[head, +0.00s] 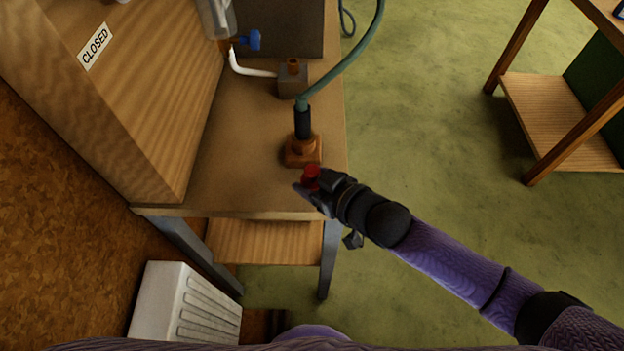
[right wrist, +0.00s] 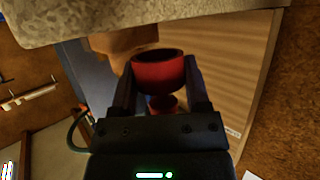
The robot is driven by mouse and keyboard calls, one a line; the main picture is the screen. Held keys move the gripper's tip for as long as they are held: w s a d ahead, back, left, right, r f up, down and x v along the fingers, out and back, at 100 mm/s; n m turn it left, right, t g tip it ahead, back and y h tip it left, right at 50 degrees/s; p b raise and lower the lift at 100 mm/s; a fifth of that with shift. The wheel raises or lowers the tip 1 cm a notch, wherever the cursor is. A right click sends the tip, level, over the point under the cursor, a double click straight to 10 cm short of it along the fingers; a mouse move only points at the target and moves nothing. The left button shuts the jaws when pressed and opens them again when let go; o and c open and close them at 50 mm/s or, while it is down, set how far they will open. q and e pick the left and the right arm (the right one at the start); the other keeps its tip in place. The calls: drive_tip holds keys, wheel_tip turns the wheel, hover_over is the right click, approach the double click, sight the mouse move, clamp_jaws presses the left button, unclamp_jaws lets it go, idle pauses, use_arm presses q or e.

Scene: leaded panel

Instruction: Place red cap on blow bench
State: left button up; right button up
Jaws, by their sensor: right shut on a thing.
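The red cap (head: 312,174) is between the fingers of my right gripper (head: 311,184). The gripper is shut on it, near the front right part of the wooden bench (head: 245,178). In the right wrist view the red cap (right wrist: 157,72) shows as a round, rimmed piece between the two fingers of the right gripper (right wrist: 158,85). Whether the cap touches the bench top cannot be told. My left gripper is not in view.
A copper-coloured square base (head: 303,152) with a black handle and green hose (head: 345,68) stands just beyond the gripper. A wooden cabinet (head: 150,90) marked CLOSED fills the bench's left side. Bare bench top lies between them. A white ribbed box (head: 185,305) sits below.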

wheel_tip(320, 180, down, 2)
drive_tip(key=shift+f+b, duration=0.2)
drive_tip(key=shift+b, duration=0.1)
drive_tip(key=shift+f, duration=0.15)
drive_tip(key=o, duration=1.2)
drive_tip(key=shift+o, duration=0.2)
